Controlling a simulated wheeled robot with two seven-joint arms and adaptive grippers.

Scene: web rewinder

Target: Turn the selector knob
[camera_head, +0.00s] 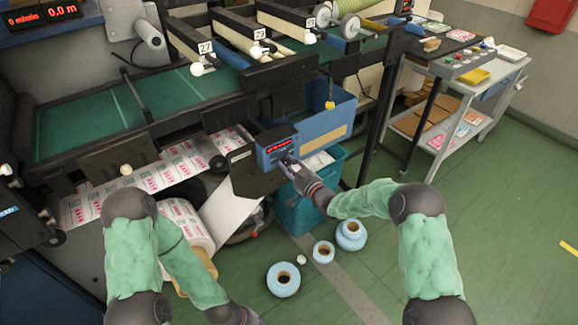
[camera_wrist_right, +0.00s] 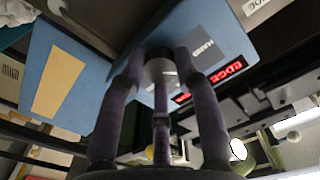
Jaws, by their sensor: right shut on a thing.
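The selector knob (camera_wrist_right: 160,70) is a small grey round knob on a blue control box (camera_head: 276,146) with a red lit display (camera_wrist_right: 228,69). In the right wrist view, the fingers of my right gripper (camera_head: 287,161) are closed around the knob. In the head view the gripper covers the knob, and its pointer is hidden. My left gripper (camera_head: 238,316) hangs low at the bottom edge of the head view, far from the box. Its fingers are mostly out of frame.
A teal bin (camera_head: 300,213) stands below the box. Blue rolls (camera_head: 283,279) lie on the green floor. A printed web (camera_head: 140,180) runs to the left. A grey cart (camera_head: 470,100) stands at the right. The floor at lower right is clear.

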